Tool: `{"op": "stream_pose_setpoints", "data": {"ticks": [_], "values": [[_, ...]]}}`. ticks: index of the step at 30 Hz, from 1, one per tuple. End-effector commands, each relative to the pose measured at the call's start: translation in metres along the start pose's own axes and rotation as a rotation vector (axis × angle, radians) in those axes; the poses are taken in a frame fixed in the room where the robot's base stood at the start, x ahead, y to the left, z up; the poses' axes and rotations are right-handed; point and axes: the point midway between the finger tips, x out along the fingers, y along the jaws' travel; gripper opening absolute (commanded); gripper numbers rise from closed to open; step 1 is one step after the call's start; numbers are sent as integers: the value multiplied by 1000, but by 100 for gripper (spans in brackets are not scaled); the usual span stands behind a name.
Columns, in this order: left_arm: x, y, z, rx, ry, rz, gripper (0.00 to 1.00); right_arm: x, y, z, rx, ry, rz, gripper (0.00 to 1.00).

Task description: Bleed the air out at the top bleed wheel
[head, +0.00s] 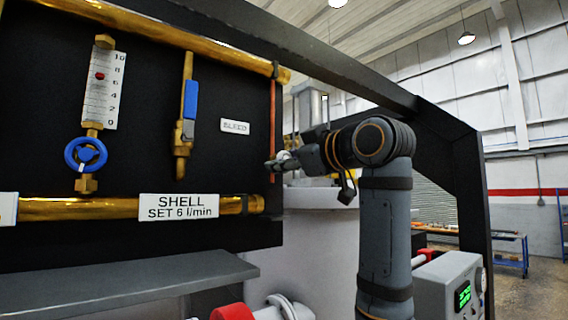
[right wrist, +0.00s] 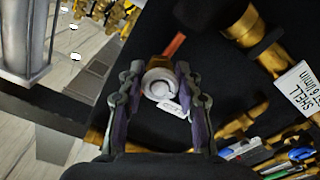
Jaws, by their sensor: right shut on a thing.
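A small pale grey round wheel (right wrist: 160,82) sits between the two fingers of my right gripper (right wrist: 158,95) in the right wrist view. In the head view my right gripper (head: 279,163) is at the right edge of the black panel, by the lower end of a thin copper-red pipe (head: 273,125). It is shut on the wheel, which is mostly hidden by the fingers there. A white BLEED label (head: 235,126) is on the panel to the left of the gripper. My left gripper is not in view.
Brass pipes (head: 100,208) run along the panel, with a blue-handled valve (head: 190,100) and a flow gauge (head: 102,90) with a blue wheel (head: 86,154). A SHELL sign (head: 179,206) hangs below. A dark frame post (head: 455,180) stands right of my arm.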

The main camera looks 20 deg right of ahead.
Motion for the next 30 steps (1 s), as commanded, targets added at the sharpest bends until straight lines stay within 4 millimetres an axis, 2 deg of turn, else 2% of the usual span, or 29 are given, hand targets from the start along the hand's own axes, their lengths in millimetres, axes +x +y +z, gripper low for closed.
{"op": "stream_pose_setpoints", "data": {"ticks": [7, 22, 23, 27, 30], "values": [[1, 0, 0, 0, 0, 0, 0, -2, 2, -4, -67, 10, 7, 3], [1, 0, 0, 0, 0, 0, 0, -2, 2, -4, -81, 10, 7, 3], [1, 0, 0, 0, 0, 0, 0, -2, 2, -4, -81, 9, 7, 38], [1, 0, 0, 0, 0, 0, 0, -1, 1, -3, -80, 6, 5, 57], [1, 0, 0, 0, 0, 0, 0, -1, 1, -2, -80, 5, 3, 58]]}}
